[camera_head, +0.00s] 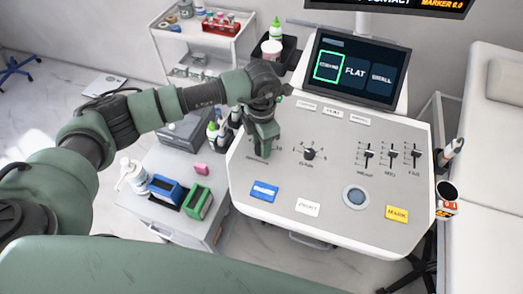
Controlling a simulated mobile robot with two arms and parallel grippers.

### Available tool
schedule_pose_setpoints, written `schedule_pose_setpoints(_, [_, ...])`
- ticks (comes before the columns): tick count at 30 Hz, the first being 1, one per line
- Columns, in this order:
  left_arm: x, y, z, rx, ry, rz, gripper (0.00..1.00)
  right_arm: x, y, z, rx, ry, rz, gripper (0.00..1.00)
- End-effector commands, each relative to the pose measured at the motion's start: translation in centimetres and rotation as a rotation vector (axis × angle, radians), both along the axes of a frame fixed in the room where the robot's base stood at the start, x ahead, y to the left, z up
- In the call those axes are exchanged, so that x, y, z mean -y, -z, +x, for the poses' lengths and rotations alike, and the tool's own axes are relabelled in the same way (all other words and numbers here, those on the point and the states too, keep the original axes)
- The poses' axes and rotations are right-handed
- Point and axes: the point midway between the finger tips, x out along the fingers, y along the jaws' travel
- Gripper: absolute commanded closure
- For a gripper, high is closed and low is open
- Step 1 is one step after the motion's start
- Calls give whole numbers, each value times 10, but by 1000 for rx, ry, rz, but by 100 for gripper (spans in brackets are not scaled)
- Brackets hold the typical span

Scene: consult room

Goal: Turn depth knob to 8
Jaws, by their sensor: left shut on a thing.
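The grey console panel (330,185) slopes up toward a screen. My left gripper (262,146) points down at the panel's upper left and is shut on the depth knob there. The fingers hide the knob, so I cannot see its pointer or read its setting. Small scale marks and a blurred label show beside and below the fingers. A second black knob (309,154) with its own dial marks stands to the right, clear of the gripper. My right gripper is not in view.
Three sliders (391,154), a round grey control (355,197) and blue, white and yellow buttons (397,213) lie on the panel. The screen (355,70) stands behind. A side cart (170,226) with bottles and boxes is at left, an exam bed (490,160) at right.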

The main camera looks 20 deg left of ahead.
Motion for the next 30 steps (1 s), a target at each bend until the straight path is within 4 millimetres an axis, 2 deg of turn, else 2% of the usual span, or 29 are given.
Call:
schedule_pose_setpoints(1, [-1, 6, 2, 6, 44, 1, 100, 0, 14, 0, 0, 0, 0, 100])
schedule_pose_setpoints(3, [-1, 6, 2, 5, 109, 1, 100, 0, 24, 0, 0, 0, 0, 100])
schedule_pose_setpoints(15, [0, 4, 2, 5, 445, 0, 100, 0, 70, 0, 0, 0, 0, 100])
schedule_pose_setpoints(21, [0, 2, 1, 4, 553, 1, 100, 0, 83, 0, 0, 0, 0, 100])
schedule_pose_setpoints(30, [0, -1, 1, 3, 628, -2, 100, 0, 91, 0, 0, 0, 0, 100])
